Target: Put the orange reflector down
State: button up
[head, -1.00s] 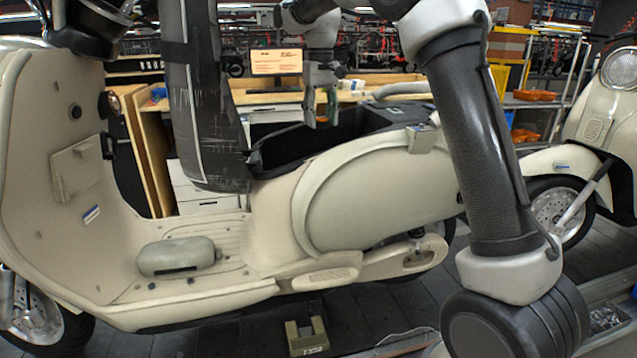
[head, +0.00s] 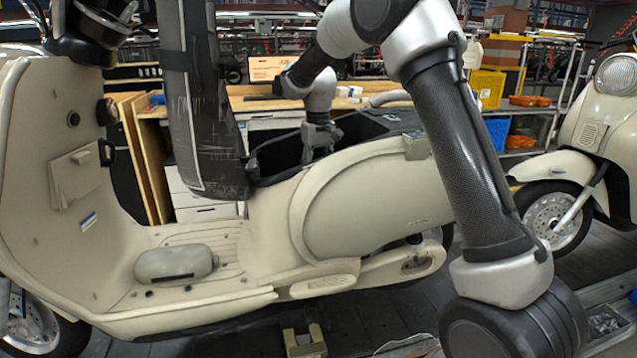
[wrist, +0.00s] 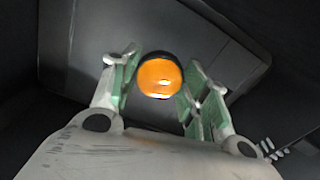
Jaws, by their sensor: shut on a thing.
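The orange reflector (wrist: 159,77) is round with a dark rim and sits between my fingers in the wrist view. My gripper (wrist: 160,84) is shut on it, with green-padded fingers on both sides. In the head view my gripper (head: 318,142) points down into the open black compartment (head: 268,160) of the cream scooter. The compartment's wall and the scooter body hide the fingertips and reflector there. In the wrist view a dark grey panel surface (wrist: 75,50) lies behind the reflector. I cannot tell whether the reflector touches it.
The cream scooter (head: 375,205) fills the middle, with a dark upright padded post (head: 205,100) left of the compartment. A second scooter (head: 590,130) stands at right. A workbench and shelves are behind.

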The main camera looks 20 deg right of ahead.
jog(key=shift+f, duration=1.75)
jog(key=shift+f, duration=0.1)
jog(key=o, duration=0.9)
jog(key=shift+c, duration=0.2)
notch_tip(320, 180, up, 12)
jog(key=shift+r, duration=0.15)
jog(key=shift+a, duration=0.15)
